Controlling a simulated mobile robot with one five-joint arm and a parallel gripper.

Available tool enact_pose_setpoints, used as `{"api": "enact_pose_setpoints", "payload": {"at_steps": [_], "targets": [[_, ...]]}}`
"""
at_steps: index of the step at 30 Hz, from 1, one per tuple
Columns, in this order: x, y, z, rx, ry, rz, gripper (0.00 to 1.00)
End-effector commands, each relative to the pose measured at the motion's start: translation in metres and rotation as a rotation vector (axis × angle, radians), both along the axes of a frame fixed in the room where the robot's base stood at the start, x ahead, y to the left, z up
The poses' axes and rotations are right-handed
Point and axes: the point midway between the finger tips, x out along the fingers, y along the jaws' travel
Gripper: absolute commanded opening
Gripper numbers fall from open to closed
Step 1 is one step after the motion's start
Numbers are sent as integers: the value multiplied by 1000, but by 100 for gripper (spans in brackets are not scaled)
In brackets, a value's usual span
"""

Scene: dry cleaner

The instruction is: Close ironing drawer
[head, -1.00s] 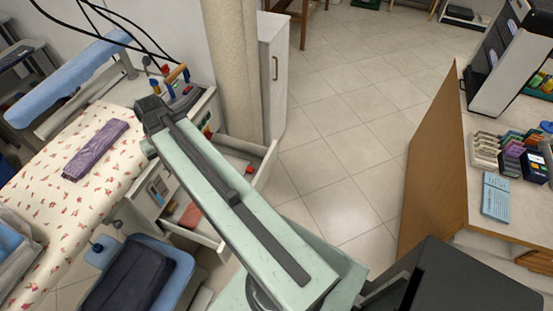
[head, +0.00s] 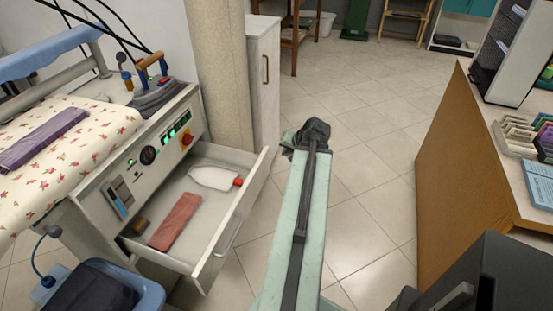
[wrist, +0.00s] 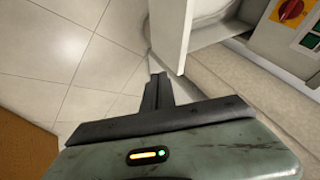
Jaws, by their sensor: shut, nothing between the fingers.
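The ironing drawer (head: 243,215) is pulled well out from the ironing station, below its control panel (head: 160,150). A flat red-brown item (head: 175,220), a white flat item (head: 214,178) and a small brown piece lie in it. My gripper (head: 308,135) is right of the drawer front in the head view, apart from it, over the floor. In the wrist view, my gripper (wrist: 158,80) is shut and empty, and the pale drawer front (wrist: 167,35) stands just beyond its fingertips. I cannot tell whether they touch.
A patterned ironing board (head: 70,150) with a folded purple cloth and an iron (head: 155,88) sit above the drawer. A blue basket (head: 95,285) is at the lower left. A column (head: 222,75) and white cabinet (head: 262,80) stand behind. A wooden counter (head: 455,180) is at right; tiled floor between is clear.

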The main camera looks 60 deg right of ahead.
Motion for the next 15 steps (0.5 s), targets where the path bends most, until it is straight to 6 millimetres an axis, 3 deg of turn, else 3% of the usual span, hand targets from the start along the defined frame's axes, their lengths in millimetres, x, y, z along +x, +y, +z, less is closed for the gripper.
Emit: {"api": "enact_pose_setpoints", "payload": {"at_steps": [3,12,15], "targets": [[14,-6,-28,-2,1,3,0],[50,-23,-81,-1,0,3,0],[66,-17,-73,-1,1,5,0]]}}
